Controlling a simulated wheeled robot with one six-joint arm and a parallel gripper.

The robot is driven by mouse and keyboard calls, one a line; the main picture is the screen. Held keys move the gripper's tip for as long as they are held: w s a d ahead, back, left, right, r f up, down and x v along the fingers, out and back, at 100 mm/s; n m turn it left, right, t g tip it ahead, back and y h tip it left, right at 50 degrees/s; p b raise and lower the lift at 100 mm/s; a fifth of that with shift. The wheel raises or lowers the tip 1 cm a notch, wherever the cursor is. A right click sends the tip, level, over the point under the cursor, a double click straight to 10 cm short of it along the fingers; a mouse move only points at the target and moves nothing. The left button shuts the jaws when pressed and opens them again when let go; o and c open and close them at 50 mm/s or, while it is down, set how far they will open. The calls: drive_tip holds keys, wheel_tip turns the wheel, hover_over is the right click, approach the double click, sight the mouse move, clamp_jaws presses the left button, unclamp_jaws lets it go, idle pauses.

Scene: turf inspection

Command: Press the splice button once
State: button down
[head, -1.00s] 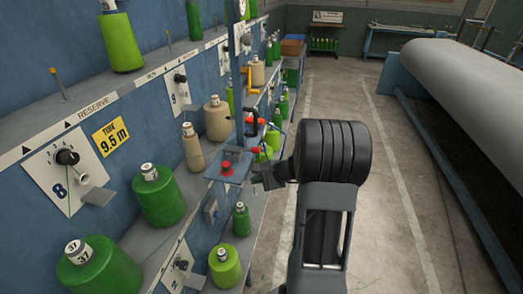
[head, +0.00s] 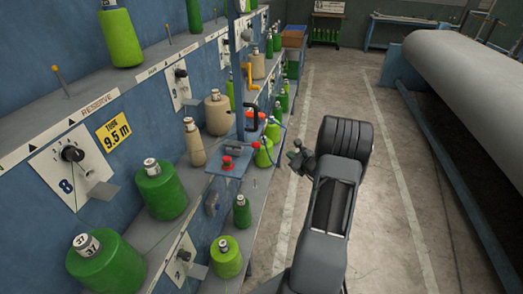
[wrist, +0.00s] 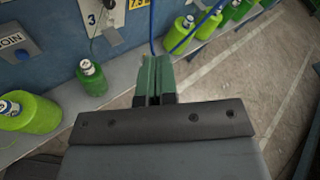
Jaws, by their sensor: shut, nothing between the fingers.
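A red button (head: 227,161), which looks like the splice button, sits on a small blue-grey shelf plate (head: 240,158) that sticks out from the blue rack. My gripper (head: 296,154) is right of the plate, over the aisle side, clearly apart from the button. In the wrist view the green fingers of my gripper (wrist: 154,70) are together with nothing held between them. The red button is not visible in the wrist view.
Green yarn cones (head: 160,188) and beige cones stand along the rack's ledges. A large pale roll (head: 470,80) is at the right. The aisle floor (head: 300,100) between is clear.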

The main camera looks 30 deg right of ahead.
drive_tip(key=w+a, duration=0.6)
drive_tip(key=shift+a+b, duration=0.2)
drive_tip(key=shift+b, duration=0.25)
drive_tip(key=shift+w+a+f+b, duration=0.1)
drive_tip(key=shift+w+a+b, duration=0.15)
drive_tip(key=shift+b, duration=0.2)
idle(1.8)
drive_tip(key=shift+w+a+b, duration=0.45)
drive_tip(key=shift+w+b, duration=0.05)
drive_tip(key=shift+b, duration=0.1)
idle(1.2)
drive_tip(key=shift+s+d, duration=0.7)
drive_tip(key=shift+s+d+b, duration=0.5)
drive_tip(key=shift+s+d, duration=1.25)
drive_tip(key=shift+d, duration=0.05)
